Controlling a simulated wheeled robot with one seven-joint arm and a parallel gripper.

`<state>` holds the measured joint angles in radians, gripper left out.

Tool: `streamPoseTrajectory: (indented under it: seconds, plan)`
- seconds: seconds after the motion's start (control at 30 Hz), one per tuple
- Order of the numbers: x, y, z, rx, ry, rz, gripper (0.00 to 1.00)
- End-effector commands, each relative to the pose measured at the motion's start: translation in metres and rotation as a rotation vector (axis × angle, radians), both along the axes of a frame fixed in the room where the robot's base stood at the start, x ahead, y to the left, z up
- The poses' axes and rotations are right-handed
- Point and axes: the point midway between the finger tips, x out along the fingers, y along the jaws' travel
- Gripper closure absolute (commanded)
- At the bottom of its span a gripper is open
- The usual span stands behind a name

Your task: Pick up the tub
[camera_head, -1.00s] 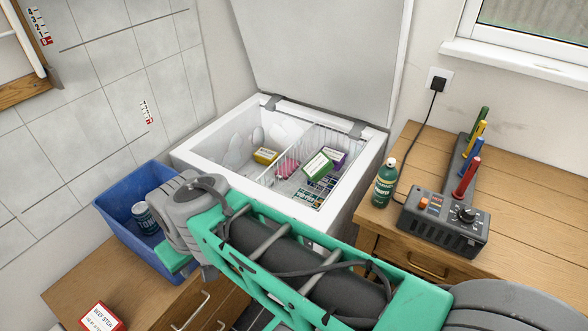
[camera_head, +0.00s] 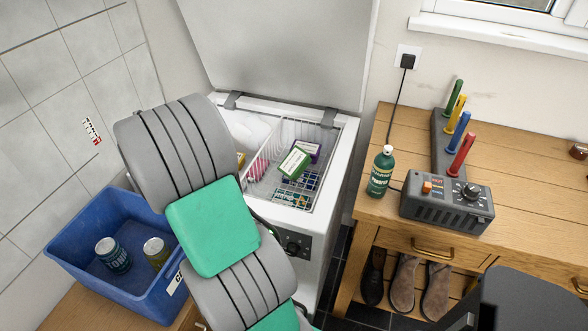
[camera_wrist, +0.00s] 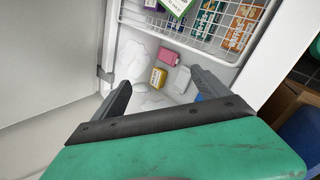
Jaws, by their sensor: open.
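The open freezer (camera_head: 338,165) holds small packs on its floor, seen between my fingers in the wrist view. They are a yellow pack (camera_wrist: 158,77), a pink pack (camera_wrist: 168,57) and a whitish pack (camera_wrist: 182,79). I cannot tell for sure which one is the tub. My gripper (camera_wrist: 160,97) is open and empty, pointing down into the freezer above the packs, apart from them. In the head view the gripper is hidden behind my arm; the yellow pack (camera_head: 241,160) and pink pack (camera_head: 258,168) show only in part.
A wire basket (camera_wrist: 190,42) with several boxes, including a green-and-white one (camera_head: 294,160), fills the freezer's other side. White frost (camera_wrist: 135,60) lines the wall. The lid (camera_head: 285,50) stands open. A blue crate (camera_head: 75,265) with two cans stands left; a wooden bench (camera_head: 395,228) stands right.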

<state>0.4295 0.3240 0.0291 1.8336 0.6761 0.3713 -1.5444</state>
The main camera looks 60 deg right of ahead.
Motion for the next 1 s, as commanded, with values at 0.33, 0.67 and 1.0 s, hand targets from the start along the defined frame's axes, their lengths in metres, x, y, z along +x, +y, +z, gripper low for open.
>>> streamPoseTrajectory:
  seconds: [0.33, 0.67, 1.0]
  plan:
    - [-0.109, -0.191, -0.070, -0.284, 0.844, 0.135, 0.05]
    - [-0.115, -0.195, -0.133, -0.282, 0.899, 0.150, 0.05]
    - [-0.125, -0.221, -0.164, -0.282, 0.894, 0.146, 0.05]
